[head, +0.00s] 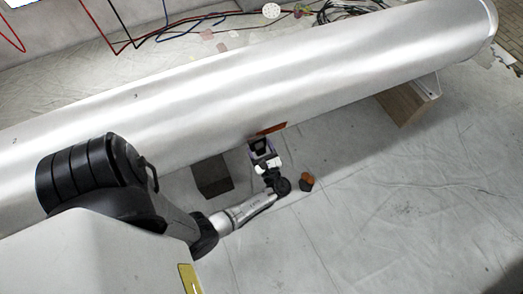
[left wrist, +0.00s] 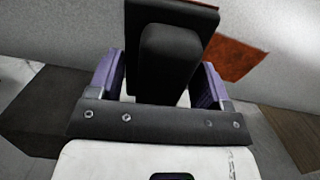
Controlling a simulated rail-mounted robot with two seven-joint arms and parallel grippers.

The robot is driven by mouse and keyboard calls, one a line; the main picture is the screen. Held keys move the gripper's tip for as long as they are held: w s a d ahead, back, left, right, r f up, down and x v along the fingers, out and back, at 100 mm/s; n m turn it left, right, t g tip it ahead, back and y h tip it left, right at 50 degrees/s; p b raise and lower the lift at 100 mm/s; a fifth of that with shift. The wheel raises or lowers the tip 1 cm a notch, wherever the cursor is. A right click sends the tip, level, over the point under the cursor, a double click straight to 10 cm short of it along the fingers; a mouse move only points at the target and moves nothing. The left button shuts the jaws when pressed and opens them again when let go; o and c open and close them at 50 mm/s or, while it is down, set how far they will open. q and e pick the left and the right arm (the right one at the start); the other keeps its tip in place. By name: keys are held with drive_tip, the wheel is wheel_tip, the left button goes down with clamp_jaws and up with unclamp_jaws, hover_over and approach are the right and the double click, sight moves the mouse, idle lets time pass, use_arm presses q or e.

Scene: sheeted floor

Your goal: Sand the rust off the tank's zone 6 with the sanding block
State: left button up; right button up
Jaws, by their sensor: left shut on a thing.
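The tank (head: 230,80) is a long silver-grey cylinder lying across the head view. A reddish-brown rust patch (head: 271,129) is on its lower near side; it also shows in the left wrist view (left wrist: 232,58), right of the block. My left gripper (head: 261,148) is just below the patch, close to the tank. In the left wrist view, its purple fingers are shut on the sanding block (left wrist: 165,60), which has a black handle and a dark plate with a brownish edge. I cannot tell whether the plate touches the tank. My right gripper is not in view.
A dark block (head: 212,176) stands under the tank, left of my gripper. A wooden support (head: 402,103) is under the tank at right. A small orange and black object (head: 307,181) is on the floor nearby. Cables (head: 345,10) lie behind the tank. The sheeted floor at right is clear.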

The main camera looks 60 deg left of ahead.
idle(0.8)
use_arm(q)
drive_tip(key=shift+a+r, duration=0.15)
drive_tip(key=shift+a, duration=0.75)
drive_tip(key=shift+w, duration=0.15)
